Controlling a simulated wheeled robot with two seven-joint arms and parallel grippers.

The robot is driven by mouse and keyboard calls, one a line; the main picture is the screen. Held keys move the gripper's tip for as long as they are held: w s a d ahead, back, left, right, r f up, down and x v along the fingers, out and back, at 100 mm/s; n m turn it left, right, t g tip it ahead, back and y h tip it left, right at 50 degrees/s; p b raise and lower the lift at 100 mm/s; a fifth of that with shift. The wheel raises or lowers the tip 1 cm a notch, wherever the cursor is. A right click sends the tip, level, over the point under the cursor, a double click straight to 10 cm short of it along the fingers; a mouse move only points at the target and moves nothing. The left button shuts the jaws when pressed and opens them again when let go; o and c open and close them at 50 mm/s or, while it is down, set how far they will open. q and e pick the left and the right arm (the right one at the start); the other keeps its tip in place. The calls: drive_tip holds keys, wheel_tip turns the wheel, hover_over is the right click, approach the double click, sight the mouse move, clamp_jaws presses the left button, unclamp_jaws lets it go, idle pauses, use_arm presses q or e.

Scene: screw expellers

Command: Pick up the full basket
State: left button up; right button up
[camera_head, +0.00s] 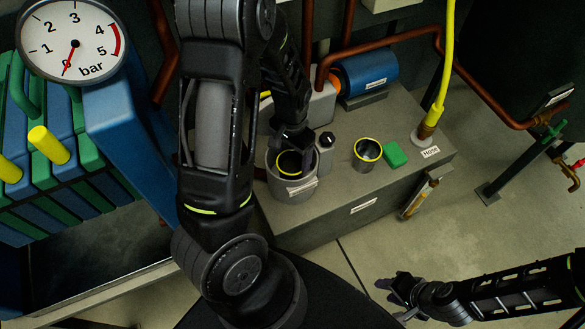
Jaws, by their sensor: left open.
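A dark basket with a yellow rim (289,163) sits inside a grey cylindrical holder (291,190) with a label on the bench. A second small cup-like basket with a yellow rim (366,153) stands on the bench to the right. Its inside looks dark and grey, and I cannot tell what either one holds. My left gripper (297,150) is open, pointing down at the yellow-rimmed basket in the holder. One finger lies over the basket's right side; I cannot tell whether it touches. My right gripper (393,292) is low on the right, over the floor, away from both baskets.
A green block (392,154), a grey bottle-like part with a black knob (326,152) and a hose fitting (424,131) stand on the bench (330,215). A blue motor (367,74) and brown pipes are behind. A pressure gauge (72,40) is at upper left. Floor at right is mostly clear.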

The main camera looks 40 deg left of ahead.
sight(292, 169)
use_arm(q)
drive_tip(key=shift+f+b, duration=0.3)
drive_tip(key=shift+f, duration=1)
drive_tip(key=shift+f+b, duration=0.55)
drive_tip(key=shift+f, duration=2.1)
drive_tip(key=shift+c, duration=0.6)
drive_tip(key=c, duration=1.1)
